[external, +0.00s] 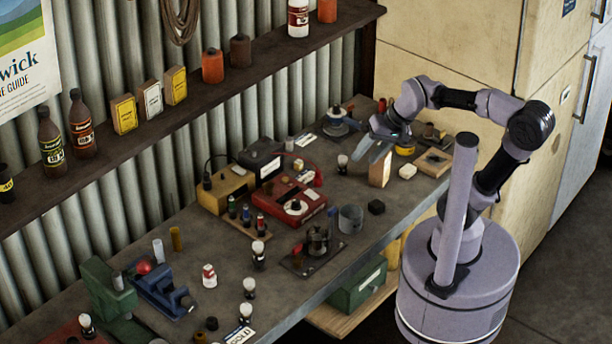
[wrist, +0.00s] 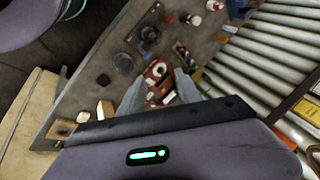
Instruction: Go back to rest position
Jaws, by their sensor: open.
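My gripper (external: 370,150) is held over the far right part of the workbench (external: 345,262), with its fingers pointing down and left. In the wrist view my gripper (wrist: 160,90) shows its two fingers spread apart, with nothing between them but the bench scene beyond. A wooden block (external: 380,170) stands just below the gripper in the external view; whether a finger touches it cannot be told there. My arm is bent, reaching from my base at the right over the bench.
A red device (external: 290,198) and a yellow box (external: 226,188) sit mid-bench, with a grey cup (external: 350,218) nearby. A shelf (external: 190,110) with bottles runs along the corrugated wall. Tall cabinets (external: 450,50) stand behind my arm.

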